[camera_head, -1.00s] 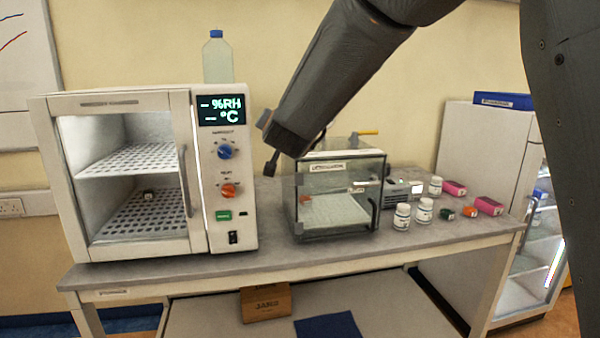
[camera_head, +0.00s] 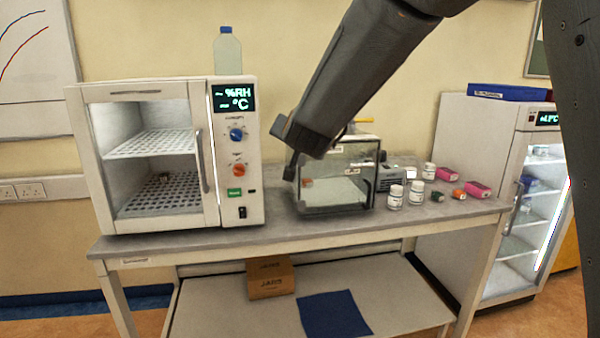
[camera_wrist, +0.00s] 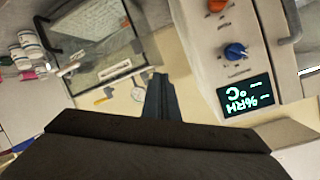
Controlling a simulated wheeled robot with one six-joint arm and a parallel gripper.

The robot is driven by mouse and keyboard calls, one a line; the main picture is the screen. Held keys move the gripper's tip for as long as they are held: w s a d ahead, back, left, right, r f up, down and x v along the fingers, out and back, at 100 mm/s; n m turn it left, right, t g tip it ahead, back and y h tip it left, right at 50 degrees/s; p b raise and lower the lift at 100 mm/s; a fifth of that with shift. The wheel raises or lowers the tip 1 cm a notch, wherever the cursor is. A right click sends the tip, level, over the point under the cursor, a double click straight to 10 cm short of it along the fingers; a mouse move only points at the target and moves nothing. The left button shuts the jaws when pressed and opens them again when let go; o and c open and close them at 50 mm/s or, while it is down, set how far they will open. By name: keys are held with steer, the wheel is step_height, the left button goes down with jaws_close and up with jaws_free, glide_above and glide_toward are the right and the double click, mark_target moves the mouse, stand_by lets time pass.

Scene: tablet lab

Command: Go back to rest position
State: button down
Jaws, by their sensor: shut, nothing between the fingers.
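My gripper (camera_head: 291,166) hangs at the end of my raised arm, in front of the gap between the white humidity chamber (camera_head: 243,180) and the glass-sided balance box (camera_head: 340,208). Its fingers are together with nothing between them. In the wrist view my gripper (camera_wrist: 160,82) also shows shut, with the balance box (camera_wrist: 112,48) at upper left and the chamber's display (camera_wrist: 247,97) at right. The chamber door is closed, and a small dark item sits on its lower shelf.
White jars (camera_head: 395,197), pink boxes (camera_head: 477,189) and small coloured pieces stand right of the balance box on the bench (camera_head: 290,228). A clear bottle (camera_head: 227,52) stands on the chamber. A lit fridge (camera_head: 465,130) is at right. A cardboard box (camera_head: 270,279) lies on the lower shelf.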

steer(key=s+d+f+n+g, duration=0.2)
steer(key=s+d+f+g, duration=0.2)
steer(key=s+d+f, duration=0.45)
steer(key=s+d+f+n+g, duration=0.1)
steer(key=s+d+f+g, duration=0.2)
steer(key=s, duration=0.6)
steer(key=s+d+f+g+h, duration=0.1)
steer(key=s+d+f+g, duration=0.2)
steer(key=s+d+f, duration=0.2)
steer(key=s+d+f+n+g+h, duration=0.1)
steer(key=s+d+f+g, duration=0.2)
steer(key=s+f, duration=0.6)
steer(key=s+d, duration=0.1)
steer(key=s, duration=0.3)
steer(key=shift+d+f+n, duration=0.2)
steer(key=shift+d+n, duration=0.1)
steer(key=shift+d, duration=0.05)
